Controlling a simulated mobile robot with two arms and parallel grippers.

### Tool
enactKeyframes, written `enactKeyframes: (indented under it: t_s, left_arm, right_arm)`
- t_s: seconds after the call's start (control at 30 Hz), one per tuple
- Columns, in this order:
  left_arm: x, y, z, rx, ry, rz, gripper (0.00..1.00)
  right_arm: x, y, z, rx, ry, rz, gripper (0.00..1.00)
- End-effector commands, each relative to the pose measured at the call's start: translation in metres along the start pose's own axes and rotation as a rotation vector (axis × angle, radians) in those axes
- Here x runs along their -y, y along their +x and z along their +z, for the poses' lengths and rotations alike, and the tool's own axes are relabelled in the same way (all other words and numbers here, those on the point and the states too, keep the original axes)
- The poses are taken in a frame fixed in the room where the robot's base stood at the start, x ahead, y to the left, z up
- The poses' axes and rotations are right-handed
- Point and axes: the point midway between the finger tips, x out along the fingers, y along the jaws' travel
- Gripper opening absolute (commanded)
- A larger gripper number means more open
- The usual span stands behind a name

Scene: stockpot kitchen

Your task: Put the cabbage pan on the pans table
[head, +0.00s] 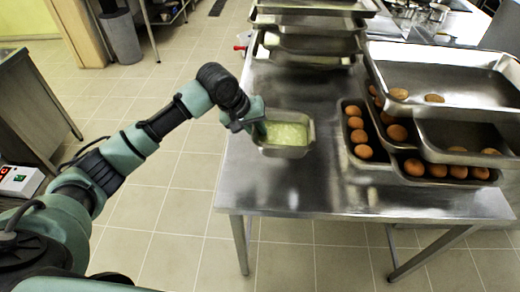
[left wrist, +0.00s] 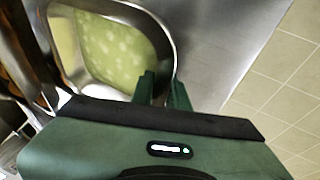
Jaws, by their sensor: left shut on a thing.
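The cabbage pan (head: 286,152) is a small steel pan with pale green contents, at the left edge of the pans table (head: 265,185), a steel table. My left gripper (head: 259,124) is shut on the pan's left rim. In the left wrist view my left gripper's fingers (left wrist: 165,90) pinch the rim of the cabbage pan (left wrist: 168,35). The pan looks about level. I cannot tell if its base touches the tabletop. My right gripper is out of view.
Several steel pans with eggs (head: 430,135) fill the table's right side. A stack of steel trays (head: 308,45) stands at the back. The tabletop front and middle are bare. A grey bin (head: 121,37) stands on the floor at the back left.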

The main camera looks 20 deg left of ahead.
Motion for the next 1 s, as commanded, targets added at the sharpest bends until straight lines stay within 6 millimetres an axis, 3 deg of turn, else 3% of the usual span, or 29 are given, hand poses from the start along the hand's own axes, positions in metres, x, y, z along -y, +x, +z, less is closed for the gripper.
enactKeyframes:
  t_s: [0.2,0.47,0.63,0.97,1.0]
  left_arm:
    - [0.015,0.037,0.011,-0.002,-0.001,0.003,0.00]
    - [0.022,0.056,0.017,-0.003,-0.001,0.004,0.00]
    - [0.031,0.078,0.024,-0.002,-0.001,0.004,0.00]
    - [0.036,0.088,0.027,-0.002,0.001,0.002,0.00]
    - [0.038,0.089,0.029,0.003,0.001,-0.003,0.27]
  right_arm:
    - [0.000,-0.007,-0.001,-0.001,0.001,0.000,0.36]
    - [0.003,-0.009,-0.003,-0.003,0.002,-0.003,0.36]
    - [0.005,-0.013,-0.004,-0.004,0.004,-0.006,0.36]
    - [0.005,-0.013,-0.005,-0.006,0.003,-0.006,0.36]
    - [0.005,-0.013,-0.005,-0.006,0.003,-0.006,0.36]
